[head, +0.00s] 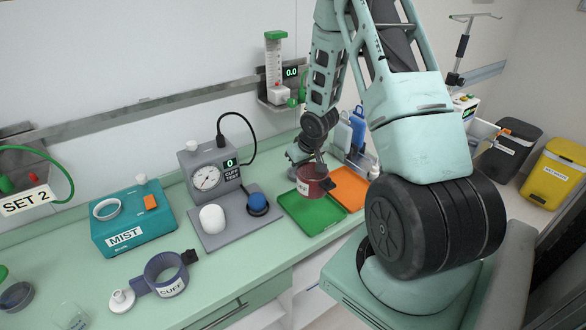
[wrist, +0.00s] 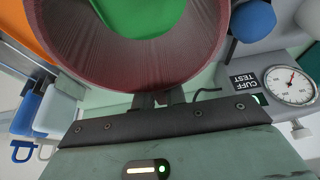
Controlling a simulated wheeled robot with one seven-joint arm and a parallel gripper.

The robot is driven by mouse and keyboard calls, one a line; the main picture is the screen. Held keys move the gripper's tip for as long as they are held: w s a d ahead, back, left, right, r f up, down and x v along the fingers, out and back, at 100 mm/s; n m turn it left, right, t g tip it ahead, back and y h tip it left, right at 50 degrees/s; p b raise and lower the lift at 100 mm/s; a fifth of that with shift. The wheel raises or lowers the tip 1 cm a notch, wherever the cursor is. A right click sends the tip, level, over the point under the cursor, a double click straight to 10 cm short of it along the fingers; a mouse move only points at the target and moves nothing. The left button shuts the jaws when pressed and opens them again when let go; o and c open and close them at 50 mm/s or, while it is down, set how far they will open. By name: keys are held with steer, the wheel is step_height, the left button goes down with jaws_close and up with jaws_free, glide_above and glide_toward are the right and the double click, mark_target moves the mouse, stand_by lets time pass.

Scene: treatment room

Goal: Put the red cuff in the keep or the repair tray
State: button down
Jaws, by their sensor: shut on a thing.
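The red cuff (head: 312,186) is a dark red ring. My gripper (wrist: 160,99) is shut on its wall, and the cuff (wrist: 75,50) fills the top of the wrist view. In the head view, my gripper (head: 320,166) holds the cuff over the back of the green tray (head: 318,217), close to the orange tray (head: 352,190). Green shows through the ring in the wrist view. Both trays look empty where visible, and no keep or repair label is readable. Whether the cuff touches a tray is unclear.
The cuff tester (head: 210,178) with gauge, white dome and blue knob stands left of the trays. Blue and pale bottles (head: 357,127) stand behind the orange tray. A blue-grey cuff (head: 166,275) and a teal MIST box (head: 133,225) are farther left.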

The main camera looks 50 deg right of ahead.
steer(key=shift+f+b, duration=3.25)
steer(key=shift+f, duration=0.8)
steer(key=c, duration=1.4)
jaws_free()
steer(key=shift+o, duration=0.2)
steer(key=shift+r, duration=0.1)
steer(key=shift+r+p, duration=3.35)
steer(key=shift+r, duration=0.15)
